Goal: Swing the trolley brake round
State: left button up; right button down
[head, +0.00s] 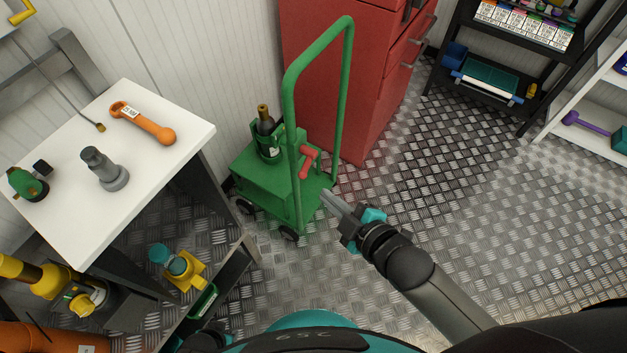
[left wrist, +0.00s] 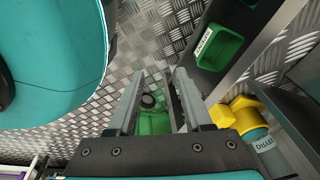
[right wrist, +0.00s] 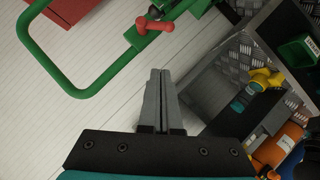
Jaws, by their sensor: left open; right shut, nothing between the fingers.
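The green trolley (head: 265,178) stands on the floor beside the red cabinet, with a tall looped handle. Its red brake lever (head: 308,162) is on the side near the handle's foot, and shows in the right wrist view (right wrist: 155,24). My right gripper (head: 325,194) is shut and empty; its fingertips are just short of the trolley, apart from the lever. In the right wrist view its fingers (right wrist: 160,72) point towards the lever. My left gripper (left wrist: 160,78) is open and empty in the left wrist view; its fingers are not clear in the head view.
A dark bottle (head: 266,127) stands on the trolley. A white table (head: 85,210) at left holds an orange tool, a grey part and a green device. A red cabinet (head: 345,80) is behind the trolley. A green bin (left wrist: 220,45) is near my left gripper. The right floor is clear.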

pick_arm(q)
jog(key=w+d+r+b, duration=0.6)
jog(key=w+r+b, duration=0.1)
jog(key=r, duration=0.3)
jog(key=shift+w+t+h, duration=0.3)
jog(key=shift+w, duration=0.6)
pick_arm(e)
jog(key=d+f+x, duration=0.2)
jog(key=x, duration=1.1)
pick_arm(q)
jog(key=shift+r, duration=0.1)
pick_arm(e)
jog(key=shift+w+d+r, duration=0.1)
